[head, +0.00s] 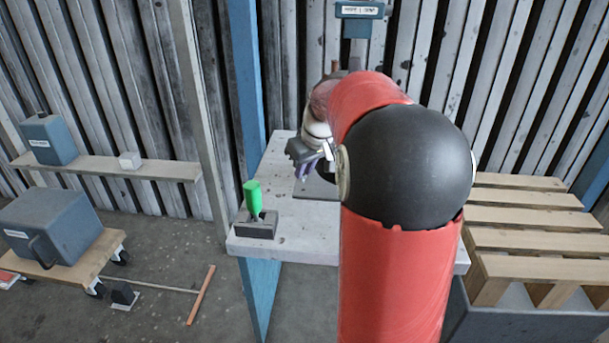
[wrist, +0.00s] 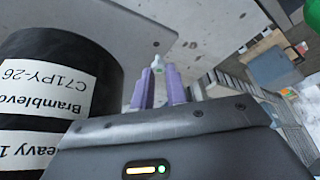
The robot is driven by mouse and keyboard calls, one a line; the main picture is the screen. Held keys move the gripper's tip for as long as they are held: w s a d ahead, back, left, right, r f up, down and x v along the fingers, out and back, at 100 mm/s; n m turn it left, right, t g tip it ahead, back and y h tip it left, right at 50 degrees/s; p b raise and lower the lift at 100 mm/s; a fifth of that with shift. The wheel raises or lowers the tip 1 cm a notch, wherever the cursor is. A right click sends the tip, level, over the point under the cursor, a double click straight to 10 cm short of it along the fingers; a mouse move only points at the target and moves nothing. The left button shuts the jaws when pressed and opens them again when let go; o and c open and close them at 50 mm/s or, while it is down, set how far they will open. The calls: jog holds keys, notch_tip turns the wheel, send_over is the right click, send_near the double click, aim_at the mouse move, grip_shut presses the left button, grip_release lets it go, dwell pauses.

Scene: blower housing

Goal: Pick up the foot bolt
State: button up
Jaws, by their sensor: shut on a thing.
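My gripper (wrist: 160,82) shows purple fingers in the wrist view, closed on a small pale piece at their tips, which I take to be the foot bolt (wrist: 157,60). Only its pale end shows; the rest is hidden between the fingers. In the head view my gripper (head: 305,168) is over the pale worktable (head: 300,222), beyond my red arm. The bolt cannot be made out there. A black cylinder with white labels (wrist: 75,85) is close on the left of the wrist view.
A green-handled tool on a dark block (head: 260,227) stands at the table's near left corner. A blue post (head: 247,80) rises beside the table. Wooden slats (head: 525,215) lie to the right. A shelf (head: 150,170) and a wheeled dolly (head: 75,265) are at left.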

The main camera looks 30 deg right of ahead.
notch_tip(320, 180, up, 17)
jog(key=p, duration=0.3)
jog(key=shift+p, duration=0.3)
notch_tip(320, 180, up, 5)
jog(key=p, duration=0.5)
send_over(305, 175)
jog(key=shift+s, duration=0.1)
